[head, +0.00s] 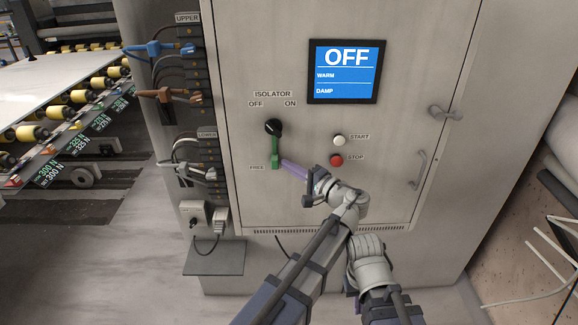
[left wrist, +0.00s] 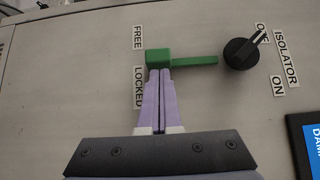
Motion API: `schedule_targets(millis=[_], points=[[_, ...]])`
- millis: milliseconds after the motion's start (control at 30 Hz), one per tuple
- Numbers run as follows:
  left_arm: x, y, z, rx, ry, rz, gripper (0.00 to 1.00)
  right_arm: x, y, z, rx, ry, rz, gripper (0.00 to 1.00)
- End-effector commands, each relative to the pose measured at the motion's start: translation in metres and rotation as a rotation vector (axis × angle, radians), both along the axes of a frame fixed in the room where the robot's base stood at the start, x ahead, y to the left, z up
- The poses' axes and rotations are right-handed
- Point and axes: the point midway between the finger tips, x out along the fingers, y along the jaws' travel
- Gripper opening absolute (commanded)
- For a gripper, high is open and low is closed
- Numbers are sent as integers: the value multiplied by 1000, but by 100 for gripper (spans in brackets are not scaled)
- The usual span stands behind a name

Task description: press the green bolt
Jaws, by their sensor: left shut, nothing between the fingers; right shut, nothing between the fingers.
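The green bolt (head: 275,154) is a bar with a block at its lower end, on the cabinet front below the black isolator knob (head: 273,127). In the left wrist view the bolt's block (left wrist: 157,57) lies between the FREE label (left wrist: 138,37) and the LOCKED label (left wrist: 139,87), closer to FREE. The knob's pointer (left wrist: 243,50) is turned to OFF. My left gripper (head: 284,163) is shut and empty, its purple fingertips (left wrist: 159,72) at the block's LOCKED side. They touch or nearly touch it; I cannot tell which. I cannot make out my right gripper.
A screen (head: 345,71) reads OFF, WARM, DAMP. A white start button (head: 339,140) and a red stop button (head: 336,160) are right of the bolt. Cables and plugs (head: 190,170) line the cabinet's left side. Door handles (head: 420,169) are at the right.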

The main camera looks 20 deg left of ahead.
Motion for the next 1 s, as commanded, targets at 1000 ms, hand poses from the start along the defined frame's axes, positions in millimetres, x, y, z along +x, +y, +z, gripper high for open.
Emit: schedule_targets(millis=[1000], points=[[-10, 44, 0, 0, 0, 4, 0, 0, 0, 0, 0, 0, 0, 0]])
